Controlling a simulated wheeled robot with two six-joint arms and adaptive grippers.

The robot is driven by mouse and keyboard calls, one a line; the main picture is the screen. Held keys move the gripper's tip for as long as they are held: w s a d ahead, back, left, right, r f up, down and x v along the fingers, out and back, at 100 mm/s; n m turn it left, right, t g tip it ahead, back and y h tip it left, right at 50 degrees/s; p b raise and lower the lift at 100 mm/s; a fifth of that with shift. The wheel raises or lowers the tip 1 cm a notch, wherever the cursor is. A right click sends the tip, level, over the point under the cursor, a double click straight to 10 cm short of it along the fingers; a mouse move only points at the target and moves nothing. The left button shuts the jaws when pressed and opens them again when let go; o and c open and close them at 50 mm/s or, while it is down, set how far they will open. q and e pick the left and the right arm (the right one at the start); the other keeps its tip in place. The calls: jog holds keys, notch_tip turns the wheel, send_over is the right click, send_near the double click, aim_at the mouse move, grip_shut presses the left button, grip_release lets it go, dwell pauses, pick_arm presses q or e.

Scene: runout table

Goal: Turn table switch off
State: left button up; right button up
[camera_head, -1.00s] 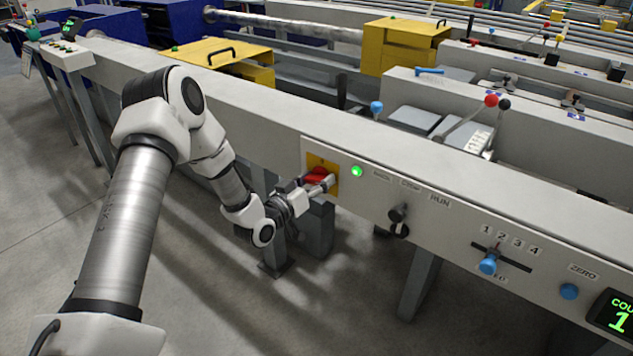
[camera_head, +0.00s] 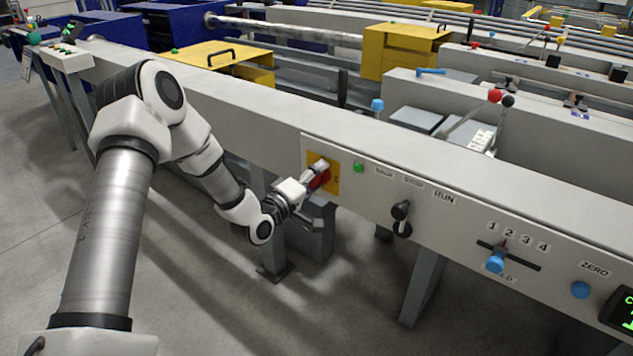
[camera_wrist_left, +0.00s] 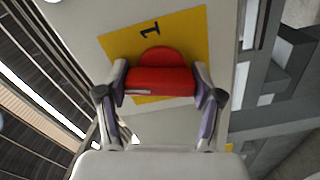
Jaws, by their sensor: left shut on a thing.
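The red switch knob (camera_head: 321,181) sits on a yellow plate (camera_head: 316,159) on the front panel of the grey table (camera_head: 280,130). It also shows in the left wrist view (camera_wrist_left: 160,80), between my two fingers, with a "1" mark on the yellow plate (camera_wrist_left: 180,30) above it. My left gripper (camera_head: 318,178) is shut on the red knob, one finger on each side. In the head view the fingers partly hide the knob. The green lamp (camera_head: 358,167) just right of the plate looks dark green, not glowing. My right gripper is not in view.
Right of the lamp are a black selector (camera_head: 401,211), a blue-knobbed slider (camera_head: 496,261), a blue button (camera_head: 580,290) and a green-digit display (camera_head: 620,308). Table legs (camera_head: 423,285) stand below the panel. The floor (camera_head: 210,290) in front is clear.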

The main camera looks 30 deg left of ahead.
pick_arm(q)
jog(key=shift+n+b, duration=0.55)
jog(key=shift+n, duration=1.15)
jog(key=o, duration=1.2)
jog(key=shift+c, duration=0.2)
jog(key=shift+s, duration=0.1)
jog(key=s+a, duration=0.1)
jog(key=s, duration=1)
jog(key=shift+s, duration=0.4)
jog(key=shift+f, duration=0.1)
